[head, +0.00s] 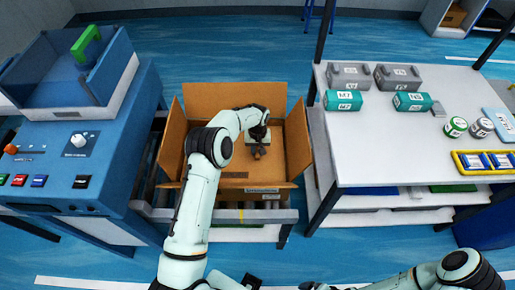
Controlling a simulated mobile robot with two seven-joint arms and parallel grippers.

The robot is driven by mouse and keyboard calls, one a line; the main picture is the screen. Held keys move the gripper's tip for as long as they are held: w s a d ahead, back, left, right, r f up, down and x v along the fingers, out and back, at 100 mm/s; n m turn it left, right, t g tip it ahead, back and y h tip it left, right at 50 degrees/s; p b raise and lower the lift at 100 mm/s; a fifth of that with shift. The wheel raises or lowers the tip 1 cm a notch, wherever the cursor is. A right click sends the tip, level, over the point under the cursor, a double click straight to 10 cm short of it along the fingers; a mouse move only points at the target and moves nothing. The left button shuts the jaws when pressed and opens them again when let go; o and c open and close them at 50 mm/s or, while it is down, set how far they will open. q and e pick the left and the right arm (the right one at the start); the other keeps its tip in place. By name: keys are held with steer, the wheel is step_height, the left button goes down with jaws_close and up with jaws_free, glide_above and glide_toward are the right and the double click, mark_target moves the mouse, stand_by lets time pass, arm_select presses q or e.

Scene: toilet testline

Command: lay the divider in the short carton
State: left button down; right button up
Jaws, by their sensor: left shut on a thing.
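The open carton (172,150) stands on the roller line in the middle of the head view, with its brown flaps folded outward. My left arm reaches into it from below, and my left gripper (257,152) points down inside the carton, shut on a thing. That thing appears to be the divider (238,172), a flat brown cardboard sheet inside the carton, close in colour to its walls. My arm covers its left part, so I cannot tell whether it lies flat on the bottom. My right gripper (314,286) is at the bottom edge, partly cut off; its jaws are unclear.
A blue machine (75,150) with buttons and a green handle stands at left. A white table (400,150) at right holds grey and teal cases, round cans and a yellow tray (484,172). A dark post rises at the table's left corner. Blue floor is clear behind the carton.

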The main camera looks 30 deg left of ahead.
arm_select(q)
steer(key=c, duration=0.9)
jaws_free()
step_height(320, 180, up, 13)
steer(key=shift+r, duration=0.15)
